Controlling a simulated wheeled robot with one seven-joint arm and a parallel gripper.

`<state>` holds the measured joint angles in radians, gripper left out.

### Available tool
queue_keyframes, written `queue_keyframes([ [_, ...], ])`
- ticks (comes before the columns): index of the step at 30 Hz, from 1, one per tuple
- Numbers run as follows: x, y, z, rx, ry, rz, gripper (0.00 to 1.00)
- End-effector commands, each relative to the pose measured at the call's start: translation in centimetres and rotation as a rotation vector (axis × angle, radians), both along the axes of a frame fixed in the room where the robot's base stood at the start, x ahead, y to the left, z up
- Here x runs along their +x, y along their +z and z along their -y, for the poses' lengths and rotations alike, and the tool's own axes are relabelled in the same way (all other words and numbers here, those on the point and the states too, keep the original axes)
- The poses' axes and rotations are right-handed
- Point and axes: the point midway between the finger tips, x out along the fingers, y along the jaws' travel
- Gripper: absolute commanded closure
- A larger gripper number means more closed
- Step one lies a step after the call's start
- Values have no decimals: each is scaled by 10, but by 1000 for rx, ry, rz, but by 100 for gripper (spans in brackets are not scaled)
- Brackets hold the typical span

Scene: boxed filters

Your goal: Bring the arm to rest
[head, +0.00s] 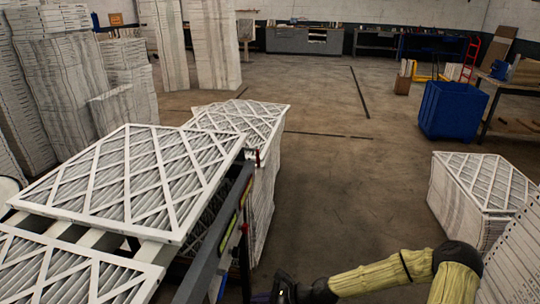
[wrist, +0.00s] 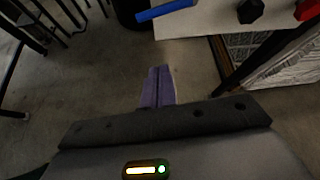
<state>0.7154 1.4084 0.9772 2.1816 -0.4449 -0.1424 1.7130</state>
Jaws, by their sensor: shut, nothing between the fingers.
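My arm, in a yellow sleeve with black joints, reaches in from the bottom right of the head view and runs left along the lower edge. Its end is cut off by the frame there. In the wrist view my gripper (wrist: 157,88) shows as two purple fingers pressed together, with nothing between them. It hangs over bare concrete floor, apart from the things around it.
Boxed filters (head: 135,180) with white lattice faces lie on the left, beside a dark rail frame (head: 212,250). Another filter stack (head: 480,190) stands at right. A blue bin (head: 452,108) is behind it. The central floor is clear.

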Motion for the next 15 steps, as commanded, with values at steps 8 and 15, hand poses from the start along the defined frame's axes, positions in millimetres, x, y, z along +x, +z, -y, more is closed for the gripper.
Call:
queue_keyframes([
  [8,-31,-12,22,-247,245,128,100],
  [15,-56,-8,65,-519,541,276,100],
])
